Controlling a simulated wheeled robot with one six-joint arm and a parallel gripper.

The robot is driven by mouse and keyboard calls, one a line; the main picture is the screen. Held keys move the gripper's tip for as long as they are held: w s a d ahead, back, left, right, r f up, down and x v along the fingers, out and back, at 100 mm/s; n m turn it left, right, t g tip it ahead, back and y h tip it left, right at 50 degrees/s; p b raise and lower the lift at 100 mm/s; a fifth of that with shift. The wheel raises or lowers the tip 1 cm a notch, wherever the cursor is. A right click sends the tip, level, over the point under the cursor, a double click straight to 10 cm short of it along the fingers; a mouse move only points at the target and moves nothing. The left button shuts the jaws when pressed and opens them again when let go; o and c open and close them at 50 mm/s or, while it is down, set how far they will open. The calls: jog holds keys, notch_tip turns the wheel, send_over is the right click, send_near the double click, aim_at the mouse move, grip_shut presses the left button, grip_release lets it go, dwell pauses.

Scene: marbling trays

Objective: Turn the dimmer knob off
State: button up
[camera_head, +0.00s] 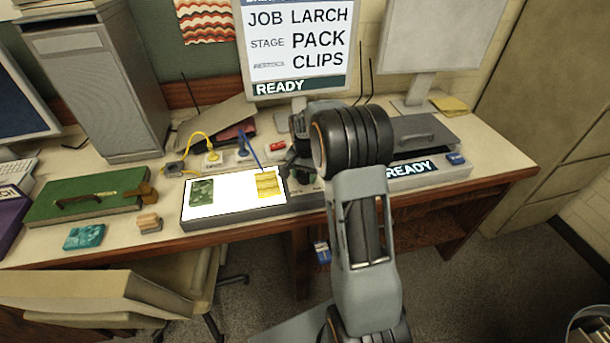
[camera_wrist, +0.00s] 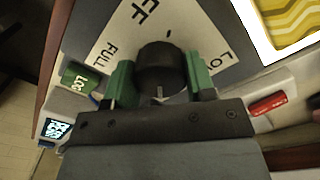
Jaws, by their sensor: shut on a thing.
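The dimmer knob (camera_wrist: 160,68) is a dark round knob, seen in the wrist view on a pale dial plate (camera_wrist: 200,28) marked FULL, LO and a partly cut-off word ending in FF. My gripper (camera_wrist: 160,82) has its green fingers on both sides of the knob and is shut on it. A small light mark shows on the knob's near side; I cannot tell the exact setting. In the head view my gripper (camera_head: 292,165) is at the right end of the light panel (camera_head: 228,207), which glows bright white. The knob is hidden there by my arm.
A READY display (camera_head: 411,169) is at right.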

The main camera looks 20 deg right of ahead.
jog(key=n, duration=0.4)
jog(key=shift+n, duration=0.4)
jog(key=n, duration=0.3)
jog(key=shift+n+b, duration=0.3)
jog(key=shift+b, duration=0.1)
jog(key=n, duration=1.2)
jog(key=shift+d+n+b, duration=0.1)
jog(key=shift+n+b, duration=0.2)
jog(key=n, duration=0.3)
jog(key=shift+n, duration=0.4)
jog(key=n, duration=0.4)
jog(key=shift+n, duration=2.3)
